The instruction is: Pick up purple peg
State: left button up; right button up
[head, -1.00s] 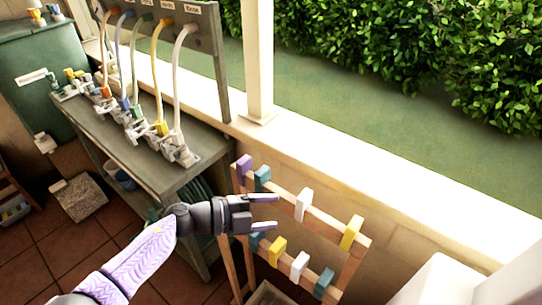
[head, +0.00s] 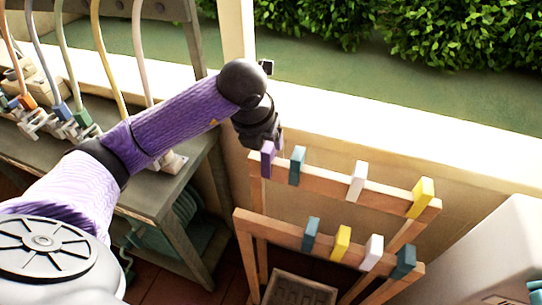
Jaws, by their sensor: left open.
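The purple peg (head: 267,159) sits clipped over the left end of the upper rail of a wooden rack (head: 325,183). My left gripper (head: 273,146) is directly above and behind the purple peg, pointing down. Its jaws are open, and the fingertips are partly hidden near the peg; I cannot tell whether they touch it. My right gripper is not in view.
A teal peg (head: 297,165) is close to the right of the purple one. A white peg (head: 357,181) and a yellow peg (head: 422,198) are farther along. The lower rail (head: 270,228) holds several pegs. A bench (head: 150,200) with hoses stands left.

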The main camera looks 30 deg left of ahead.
aim_at(268, 147)
pick_arm(q)
jog(key=x, duration=0.3)
jog(key=b+x, duration=0.1)
jog(key=x, duration=0.1)
jog(key=shift+w+d+f, duration=0.1)
jog(key=shift+d+f, duration=0.1)
jog(key=shift+r, duration=0.1)
grip_shut()
